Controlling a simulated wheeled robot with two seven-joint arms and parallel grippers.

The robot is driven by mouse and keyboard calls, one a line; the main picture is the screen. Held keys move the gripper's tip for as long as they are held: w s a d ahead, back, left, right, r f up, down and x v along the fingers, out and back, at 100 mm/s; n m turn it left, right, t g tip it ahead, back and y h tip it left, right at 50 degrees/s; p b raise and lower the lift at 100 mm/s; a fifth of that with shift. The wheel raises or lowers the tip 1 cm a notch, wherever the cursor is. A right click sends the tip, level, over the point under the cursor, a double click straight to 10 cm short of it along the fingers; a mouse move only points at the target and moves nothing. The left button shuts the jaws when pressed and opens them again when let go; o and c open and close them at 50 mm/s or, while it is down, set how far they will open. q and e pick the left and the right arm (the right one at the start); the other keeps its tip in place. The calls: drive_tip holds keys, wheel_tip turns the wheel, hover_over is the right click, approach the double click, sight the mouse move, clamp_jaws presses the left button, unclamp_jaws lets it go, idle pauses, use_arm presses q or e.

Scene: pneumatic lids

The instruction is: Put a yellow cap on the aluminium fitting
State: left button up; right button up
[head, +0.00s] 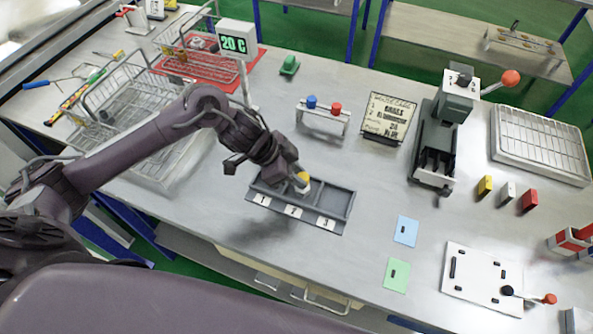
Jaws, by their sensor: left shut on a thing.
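My left gripper (296,178) reaches down over the grey numbered tray (335,211) and is shut on a small yellow cap (303,176). A pale, silvery part shows just under the cap; it may be the aluminium fitting, but it is too small to be sure. I cannot tell whether the cap touches it or sits above it. The tray has compartments marked 1, 2 and 3, and the gripper hides part of its back edge. My right gripper is not in view.
Behind the tray stands a small rack (323,122) with a blue and a red cap. A sign (388,119) and a lever press (436,140) stand to the right. Wire baskets (130,110) fill the left.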

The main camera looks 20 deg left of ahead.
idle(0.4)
use_arm(q)
drive_tip(key=shift+p, duration=0.3)
drive_tip(key=shift+f+b, duration=0.6)
drive_tip(key=shift+f, duration=0.45)
idle(0.8)
drive_tip(key=o, duration=1.4)
drive_tip(key=shift+r, duration=0.1)
wheel_tip(320, 180, up, 7)
drive_tip(key=p, duration=0.8)
